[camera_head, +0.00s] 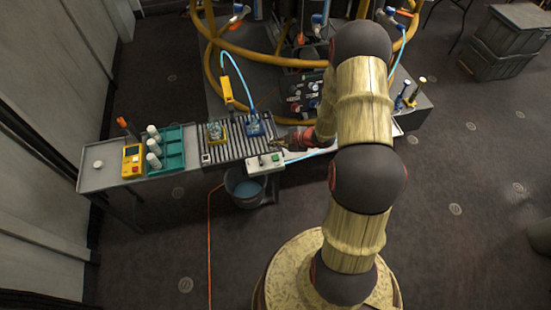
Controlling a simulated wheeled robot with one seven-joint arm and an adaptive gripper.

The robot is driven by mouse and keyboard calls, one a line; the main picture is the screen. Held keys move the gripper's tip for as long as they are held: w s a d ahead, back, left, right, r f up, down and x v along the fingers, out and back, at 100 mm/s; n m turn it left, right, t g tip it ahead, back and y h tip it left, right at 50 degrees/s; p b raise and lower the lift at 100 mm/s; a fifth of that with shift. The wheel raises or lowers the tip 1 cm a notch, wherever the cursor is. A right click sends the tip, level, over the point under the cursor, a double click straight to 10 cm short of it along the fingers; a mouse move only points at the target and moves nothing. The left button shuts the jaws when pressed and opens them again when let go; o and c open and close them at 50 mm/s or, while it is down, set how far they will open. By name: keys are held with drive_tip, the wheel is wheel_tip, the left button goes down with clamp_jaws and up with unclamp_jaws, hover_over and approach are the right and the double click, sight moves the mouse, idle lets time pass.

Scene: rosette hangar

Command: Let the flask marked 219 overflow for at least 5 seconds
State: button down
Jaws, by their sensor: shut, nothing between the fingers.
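A clear flask in a yellow holder (216,132) and another in a blue holder (255,126) appear to stand on the dark slatted rack (236,150); they are small, and I cannot read the number 219 on either. A light-blue hose (241,80) arcs down to the blue one. My gripper (279,143) is shut and empty at the right end of the rack, to the right of the blue holder and just behind a pale control box (265,164) with a dark knob. Whether it touches anything is unclear. My arm hides what is behind it.
The bench (97,181) also carries a green tray (170,160) with white bottles and a yellow meter (132,160). A bucket (243,189) holding bluish liquid stands below the rack. Yellow pipework (211,75) rises behind. The floor at right is mostly clear.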

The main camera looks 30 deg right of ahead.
sight(275, 159)
drive_tip(key=shift+f+b, duration=2.9)
drive_tip(key=shift+f, duration=1)
drive_tip(key=shift+f, duration=0.15)
drive_tip(key=shift+f, duration=0.3)
drive_tip(key=shift+f+b, duration=0.45)
idle(3.2)
